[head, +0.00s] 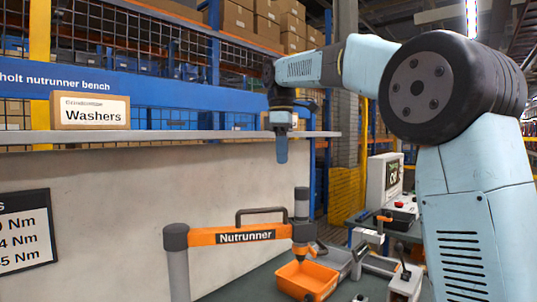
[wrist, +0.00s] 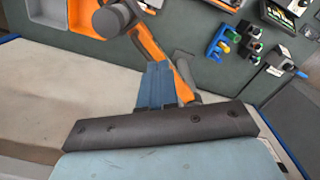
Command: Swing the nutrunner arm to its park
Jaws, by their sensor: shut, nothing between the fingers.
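The nutrunner arm (head: 215,236) is an orange beam labelled "Nutrunner". In the head view it runs from a grey post (head: 178,265) at left to a dark upright tool (head: 302,205) at right, with a dark loop handle (head: 262,212) on top. The orange beam also shows in the wrist view (wrist: 148,42), partly hidden behind my fingers. My gripper (head: 282,155) points down with blue fingers together, empty, higher in the picture than the tool and apart from the handle. It also shows in the wrist view (wrist: 157,68). I cannot make out a park for the arm.
An orange bin (head: 306,280) sits on the green bench top under the tool. A pale panel (head: 110,185) with a shelf edge and a Washers box (head: 90,111) fills the left. A white machine (head: 382,185) stands at right. The wrist view shows small coloured parts (wrist: 222,42).

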